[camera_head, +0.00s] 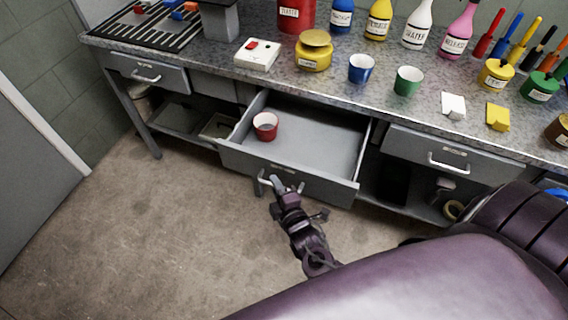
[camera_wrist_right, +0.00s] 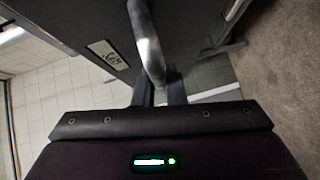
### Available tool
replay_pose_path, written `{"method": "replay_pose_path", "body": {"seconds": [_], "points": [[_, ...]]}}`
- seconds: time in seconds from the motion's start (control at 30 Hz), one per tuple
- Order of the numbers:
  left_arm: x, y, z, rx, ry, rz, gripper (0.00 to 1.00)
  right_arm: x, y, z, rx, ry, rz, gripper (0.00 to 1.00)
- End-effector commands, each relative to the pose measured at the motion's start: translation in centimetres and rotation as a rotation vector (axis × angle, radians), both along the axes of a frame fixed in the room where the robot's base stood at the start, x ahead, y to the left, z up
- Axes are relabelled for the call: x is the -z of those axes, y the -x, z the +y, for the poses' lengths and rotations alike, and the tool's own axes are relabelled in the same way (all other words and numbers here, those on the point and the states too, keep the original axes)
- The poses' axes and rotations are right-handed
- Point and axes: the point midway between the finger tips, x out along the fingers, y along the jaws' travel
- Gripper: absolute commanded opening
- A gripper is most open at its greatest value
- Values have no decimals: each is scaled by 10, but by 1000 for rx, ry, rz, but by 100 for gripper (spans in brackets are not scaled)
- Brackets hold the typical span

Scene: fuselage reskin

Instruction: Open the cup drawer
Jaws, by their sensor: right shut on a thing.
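The cup drawer (camera_head: 322,140) is a grey drawer in the middle of the workbench, and it stands pulled well out. A red cup (camera_head: 265,125) sits upright inside it near the left side; the rest of its floor is bare. My right gripper (camera_head: 279,184) is at the drawer front, shut on the bar handle (camera_head: 262,180). In the right wrist view the handle (camera_wrist_right: 148,45) runs down between the two fingers, beside the drawer front with its small label (camera_wrist_right: 107,54). My left gripper is not in view.
A blue cup (camera_head: 361,68) and a green cup (camera_head: 408,81) stand on the worktop (camera_head: 330,90) above. Shut drawers flank the open one on the left (camera_head: 146,73) and right (camera_head: 450,155). The floor (camera_head: 150,230) at front left is clear.

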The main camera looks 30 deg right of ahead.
Motion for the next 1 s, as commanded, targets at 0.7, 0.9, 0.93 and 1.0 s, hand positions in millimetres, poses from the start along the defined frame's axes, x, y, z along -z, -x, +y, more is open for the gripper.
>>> {"method": "replay_pose_path", "body": {"seconds": [0.7, 0.9, 0.93, 1.0], "points": [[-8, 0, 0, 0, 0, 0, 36, 1, 20, 23, -1, 1, 2, 0], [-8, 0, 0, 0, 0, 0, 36, 1, 19, 23, -1, 1, 1, 33], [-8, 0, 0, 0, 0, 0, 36, 1, 19, 23, -1, 1, 1, 33], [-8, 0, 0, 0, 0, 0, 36, 1, 19, 22, -1, 1, 1, 33]]}}
